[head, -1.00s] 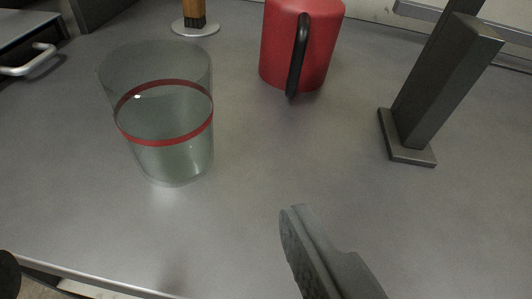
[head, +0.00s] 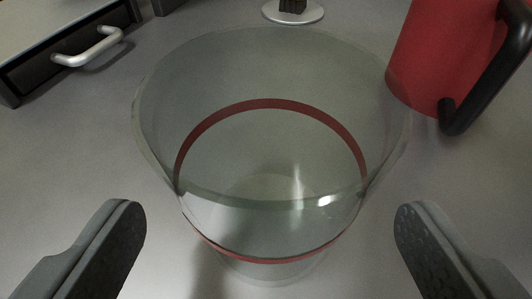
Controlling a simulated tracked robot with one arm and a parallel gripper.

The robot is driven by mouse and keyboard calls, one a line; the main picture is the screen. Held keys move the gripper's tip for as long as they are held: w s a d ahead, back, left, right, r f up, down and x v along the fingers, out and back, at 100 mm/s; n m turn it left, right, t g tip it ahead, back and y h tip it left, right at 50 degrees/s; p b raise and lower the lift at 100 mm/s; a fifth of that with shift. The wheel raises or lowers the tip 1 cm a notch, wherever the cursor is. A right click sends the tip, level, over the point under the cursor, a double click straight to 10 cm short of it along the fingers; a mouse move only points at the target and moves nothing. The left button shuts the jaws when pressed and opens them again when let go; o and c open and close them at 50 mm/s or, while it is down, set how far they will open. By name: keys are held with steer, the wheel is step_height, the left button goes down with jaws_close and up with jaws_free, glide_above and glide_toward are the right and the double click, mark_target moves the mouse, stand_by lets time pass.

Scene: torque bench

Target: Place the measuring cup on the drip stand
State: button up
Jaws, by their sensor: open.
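The measuring cup is a clear, upright glass vessel (head: 270,215) with a red band around it, standing on the grey bench in the middle of the head view. It seems to hold some clear liquid. My gripper (head: 270,240) is open, with one finger at the lower left and the other at the lower right. The cup lies between and just ahead of the fingers, and neither finger appears to touch it. The drip stand cannot be made out for certain; a round metal base (head: 293,12) with a dark post shows at the top edge.
A red mug-like container (head: 440,60) with a black handle stands close to the cup's right. A drawer unit with a metal handle (head: 88,47) is at the upper left. The bench (head: 60,150) is clear left of the cup.

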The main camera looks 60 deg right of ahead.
mark_target(268, 252)
steer(key=x, duration=0.3)
steer(key=shift+d, duration=0.1)
steer(key=c, duration=1.1)
steer(key=shift+r, duration=0.1)
steer(key=shift+c, duration=0.2)
